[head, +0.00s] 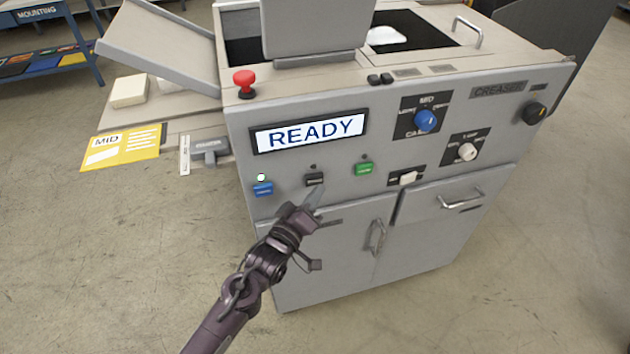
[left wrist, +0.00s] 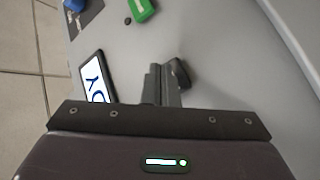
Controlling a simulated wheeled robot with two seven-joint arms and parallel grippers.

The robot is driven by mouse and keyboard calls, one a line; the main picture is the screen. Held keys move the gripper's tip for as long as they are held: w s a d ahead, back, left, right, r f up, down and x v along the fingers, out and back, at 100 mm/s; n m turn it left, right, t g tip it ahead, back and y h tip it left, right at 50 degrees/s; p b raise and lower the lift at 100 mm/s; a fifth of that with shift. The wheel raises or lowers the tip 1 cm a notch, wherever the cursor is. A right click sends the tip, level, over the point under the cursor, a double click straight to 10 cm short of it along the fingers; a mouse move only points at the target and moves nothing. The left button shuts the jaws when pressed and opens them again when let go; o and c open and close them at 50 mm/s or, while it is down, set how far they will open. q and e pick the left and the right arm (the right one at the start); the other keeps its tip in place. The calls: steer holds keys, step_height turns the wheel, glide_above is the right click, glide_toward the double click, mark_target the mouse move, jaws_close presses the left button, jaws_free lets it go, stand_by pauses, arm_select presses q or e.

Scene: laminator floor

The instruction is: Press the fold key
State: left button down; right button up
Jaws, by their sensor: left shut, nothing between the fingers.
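The grey creaser machine (head: 345,240) has a row of three keys below its display, which reads READY (head: 308,132). They are a blue key (head: 263,188), a black key (head: 314,179) and a green key (head: 363,168). Their labels are too small to read, so I cannot tell which is the fold key. My left gripper (head: 313,197) is shut and empty, its tips just below the black key. In the left wrist view the fingertips (left wrist: 163,72) are beside the black key (left wrist: 180,73); I cannot tell whether they touch it. My right gripper is not in view.
A lamp (head: 261,177) above the blue key is lit. A red stop button (head: 244,82), a blue dial (head: 426,120) and a white dial (head: 467,152) are on the machine. Door handles (head: 376,238) stick out below. A yellow MID card (head: 123,146) is at left.

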arm_select(q)
steer(key=shift+w, duration=0.15)
stand_by(0.3)
steer(key=shift+w+a, duration=0.15)
steer(key=shift+w, duration=0.15)
steer(key=shift+w+a, duration=0.1)
steer(key=shift+w, duration=0.2)
stand_by(0.5)
steer(key=shift+s, duration=0.1)
steer(key=shift+s+d+p, duration=0.2)
steer(key=shift+s+p, duration=0.1)
steer(key=shift+s, duration=0.35)
steer(key=s+d+p, duration=0.2)
steer(key=s, duration=0.3)
steer(key=shift+s+p, duration=0.3)
steer(key=shift+s, duration=0.05)
